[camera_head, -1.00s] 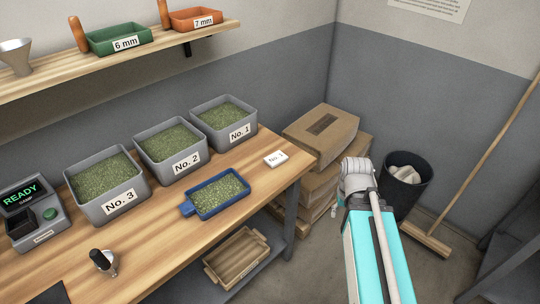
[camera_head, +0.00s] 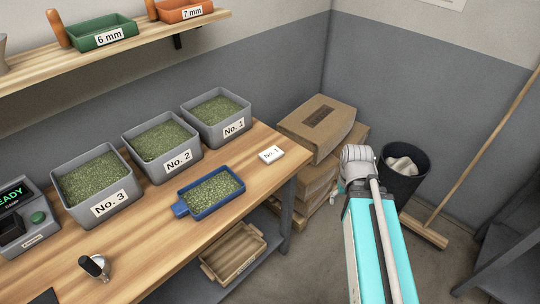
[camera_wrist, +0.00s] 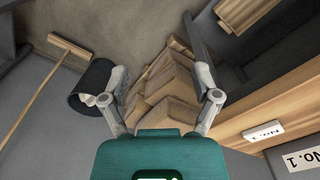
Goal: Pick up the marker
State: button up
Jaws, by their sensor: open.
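In the wrist view the marker (camera_wrist: 263,132) shows at the right, on the bench edge. My gripper (camera_wrist: 160,78) is open and empty, its two fingers spread apart. The marker is outside the fingers, to the right of the right finger.
Grey bins No. 1 (camera_head: 245,109), No. 2 (camera_head: 194,142) and No. 3 (camera_head: 124,181) hold green beans. A blue tray (camera_head: 183,209) of beans is in front. Cardboard boxes (camera_head: 313,126), a black bin (camera_head: 404,181) and a broom (camera_head: 468,165) stand right of the bench.

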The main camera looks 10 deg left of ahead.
jog(key=shift+o, duration=0.4)
jog(key=shift+w+a+f, duration=0.15)
jog(key=shift+w, duration=0.1)
jog(key=w+a+n+t+h+b, duration=0.2)
jog(key=w+a+n, duration=0.2)
jog(key=a+n, duration=0.2)
jog(key=w+a+n+t+h+b, duration=0.2)
jog(key=w+a+n+h+b, duration=0.1)
jog(key=w+a+n, duration=0.2)
jog(key=w+a+f+n+t+h+b, duration=0.1)
jog(key=w+a+n+t+h+b, duration=0.1)
jog(key=w+a+n, duration=0.3)
jog(key=shift+w+a+n+h+b, duration=0.1)
jog(key=shift+a+n+h+b, duration=0.45)
jog(key=shift+a+n, duration=1.6)
jog(key=a+n+t, duration=0.1)
jog(key=a+n, duration=0.1)
jog(key=a, duration=0.1)
jog(key=a+r+n+t+b, duration=0.1)
jog(key=a+n, duration=0.1)
jog(key=a, duration=0.2)
jog(key=w+a+r+n+t+h+b, duration=0.1)
jog(key=a+n, duration=0.1)
jog(key=a, duration=0.1)
jog(key=shift+a, duration=0.2)
jog(key=shift+a+r+n+t, duration=0.25)
jog(key=shift+a+n+t, duration=0.1)
jog(key=shift+a+t, duration=0.1)
